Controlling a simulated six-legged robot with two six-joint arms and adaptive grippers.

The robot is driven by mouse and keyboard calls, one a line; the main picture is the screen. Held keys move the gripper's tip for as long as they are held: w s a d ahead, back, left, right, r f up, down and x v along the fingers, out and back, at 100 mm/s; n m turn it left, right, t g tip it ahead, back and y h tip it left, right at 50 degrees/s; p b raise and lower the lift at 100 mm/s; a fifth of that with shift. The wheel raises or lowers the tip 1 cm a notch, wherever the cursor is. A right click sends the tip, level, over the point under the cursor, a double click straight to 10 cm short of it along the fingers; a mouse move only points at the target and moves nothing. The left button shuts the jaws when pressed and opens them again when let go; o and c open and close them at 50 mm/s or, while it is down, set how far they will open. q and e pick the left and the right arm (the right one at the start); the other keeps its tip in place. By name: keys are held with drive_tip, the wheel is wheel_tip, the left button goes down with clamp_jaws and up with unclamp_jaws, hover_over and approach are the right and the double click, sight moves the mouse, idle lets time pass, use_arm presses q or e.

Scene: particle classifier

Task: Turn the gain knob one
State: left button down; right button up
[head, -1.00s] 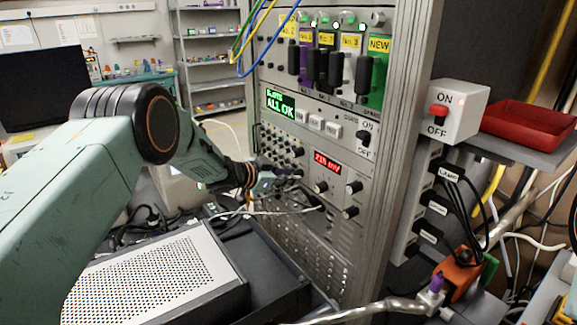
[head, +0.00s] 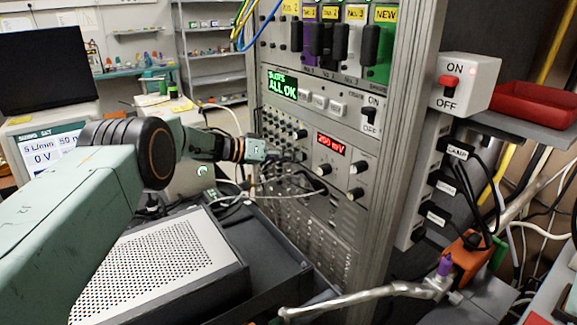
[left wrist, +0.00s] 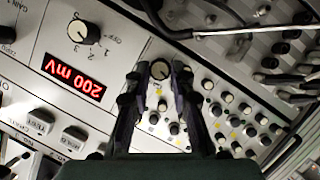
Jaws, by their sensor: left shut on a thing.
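My left gripper (head: 282,156) reaches the rack's front panel from the left in the head view. In the head view the fingers hide that knob. I cannot read a label on it. Beside it is a larger black knob (left wrist: 83,30) with a numbered scale. A red display (left wrist: 74,77) reads 200 mV; it also shows in the head view (head: 331,144). My right gripper is not in view.
Several small knobs (left wrist: 228,97) sit close beside the gripped one. Loose cables (head: 285,185) hang by the panel. A perforated grey box (head: 150,265) lies below my left arm. A white switch box (head: 482,80) and red tray (head: 535,105) are at right.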

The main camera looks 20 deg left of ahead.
use_arm(q)
drive_tip(key=shift+d+f+n+g+h+b, duration=0.1)
drive_tip(key=shift+f+n+g+h+b, duration=0.25)
drive_tip(key=shift+b, duration=0.2)
drive_tip(key=shift+s, duration=0.1)
drive_tip(key=c, duration=1.6)
unclamp_jaws()
drive_tip(key=o, duration=0.5)
drive_tip(key=shift+w+d+r, duration=0.1)
drive_tip(key=shift+w, duration=0.1)
drive_tip(key=shift+c, duration=0.2)
drive_tip(key=shift+r, duration=0.1)
drive_tip(key=shift+s+a, duration=0.15)
drive_tip(key=shift+a, duration=0.1)
drive_tip(key=v, duration=1.1)
drive_tip(key=shift+s+a, duration=0.2)
drive_tip(key=shift+s, duration=0.1)
